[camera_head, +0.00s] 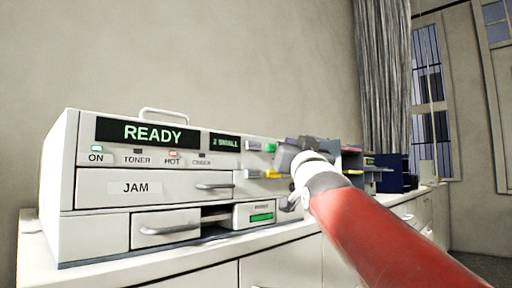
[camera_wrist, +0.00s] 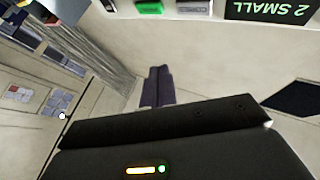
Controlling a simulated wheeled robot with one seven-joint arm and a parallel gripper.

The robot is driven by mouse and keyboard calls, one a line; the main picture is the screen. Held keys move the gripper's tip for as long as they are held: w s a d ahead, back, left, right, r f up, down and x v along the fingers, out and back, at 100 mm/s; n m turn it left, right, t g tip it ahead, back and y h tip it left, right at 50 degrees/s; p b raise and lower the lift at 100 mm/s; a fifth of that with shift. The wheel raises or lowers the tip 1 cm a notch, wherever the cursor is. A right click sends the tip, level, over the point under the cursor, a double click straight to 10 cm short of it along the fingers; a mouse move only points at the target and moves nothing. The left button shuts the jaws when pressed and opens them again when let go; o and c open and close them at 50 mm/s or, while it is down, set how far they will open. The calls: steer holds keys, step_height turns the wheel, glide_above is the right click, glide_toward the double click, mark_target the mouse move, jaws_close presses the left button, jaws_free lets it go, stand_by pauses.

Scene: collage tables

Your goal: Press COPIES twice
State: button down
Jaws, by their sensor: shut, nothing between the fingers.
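A white copier (camera_head: 80,160) stands on a counter, with a large display reading READY (camera_head: 146,133) and a smaller display reading 2 SMALL (camera_head: 225,143). Right of the small display are a grey button (camera_head: 254,145) and a green button (camera_head: 270,147); a yellow one (camera_head: 272,174) is lower down. I cannot read which is COPIES. My gripper (camera_head: 288,158) is in front of the copier's right end, partly hidden by my arm. In the wrist view its fingers (camera_wrist: 158,75) are shut and empty, apart from the grey button (camera_wrist: 194,6), green button (camera_wrist: 149,6) and upside-down small display (camera_wrist: 268,10).
A drawer labelled JAM (camera_head: 136,188) is closed. Below it, a lower drawer (camera_head: 166,229) sits beside a tray front with a green strip (camera_head: 261,217). Dark blue boxes (camera_head: 390,172) stand farther along the counter. A grey curtain (camera_head: 382,80) hangs behind.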

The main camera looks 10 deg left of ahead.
mark_target(253, 146)
steer(key=shift+d+r+m, duration=0.1)
steer(key=shift+d+m, duration=0.15)
steer(key=shift+m, duration=0.25)
steer(key=shift+a, duration=0.1)
steer(key=shift+w+a+p, duration=0.75)
steer(key=shift+w+a, duration=0.15)
steer(key=shift+a, duration=0.25)
steer(key=shift+w+a+p, duration=0.7)
steer(key=shift+w+a, duration=0.2)
steer(key=shift+a, duration=0.2)
steer(key=shift+w+a+p, duration=0.75)
steer(key=shift+w+a, duration=0.15)
steer(key=shift+a, duration=0.25)
steer(key=shift+w+a, duration=0.25)
steer(key=shift+a, duration=0.05)
